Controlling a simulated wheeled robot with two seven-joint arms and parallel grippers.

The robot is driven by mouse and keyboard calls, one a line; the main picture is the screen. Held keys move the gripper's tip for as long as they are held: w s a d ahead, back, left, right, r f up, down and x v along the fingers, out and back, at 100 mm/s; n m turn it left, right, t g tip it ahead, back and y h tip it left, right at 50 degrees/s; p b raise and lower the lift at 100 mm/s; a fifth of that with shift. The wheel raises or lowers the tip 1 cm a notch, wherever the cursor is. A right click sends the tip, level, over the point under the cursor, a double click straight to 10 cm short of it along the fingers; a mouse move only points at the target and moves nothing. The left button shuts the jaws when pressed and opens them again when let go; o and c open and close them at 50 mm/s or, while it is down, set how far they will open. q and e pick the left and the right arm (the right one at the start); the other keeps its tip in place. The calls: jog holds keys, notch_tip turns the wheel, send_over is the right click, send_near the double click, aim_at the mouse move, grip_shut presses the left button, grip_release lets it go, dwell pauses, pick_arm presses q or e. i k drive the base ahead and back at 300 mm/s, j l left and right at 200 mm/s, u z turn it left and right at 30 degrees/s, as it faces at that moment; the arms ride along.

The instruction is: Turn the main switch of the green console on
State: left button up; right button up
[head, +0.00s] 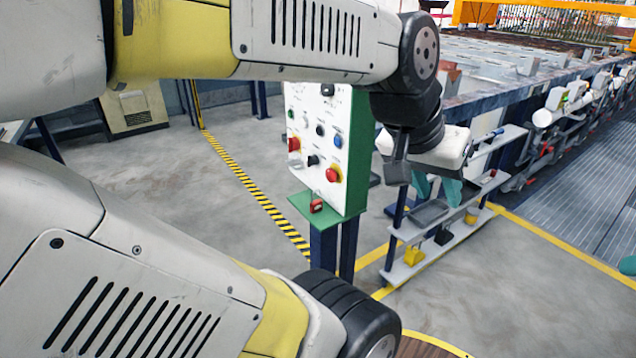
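The green console (355,150) stands on dark blue posts left of my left gripper. Its white front panel (318,112) carries several knobs and buttons. A red knob on a yellow base (333,174) is at its lower right, a red one (294,144) at its left edge, and a black knob (313,160) between them. I cannot tell which is the main switch or how it is set. My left arm hides the panel's top. My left gripper (436,188) is right of the console, apart from it, its teal fingers spread and empty. A teal piece at the right edge may be my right gripper (628,265).
A red item (316,206) lies on the console's green ledge. A low grey rack (428,250) with yellow and black items stands behind my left gripper. A long line of tanks (500,95) runs along the back right. Floor left of the console is clear.

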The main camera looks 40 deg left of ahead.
aim_at(293, 144)
jog(key=u, duration=1.45)
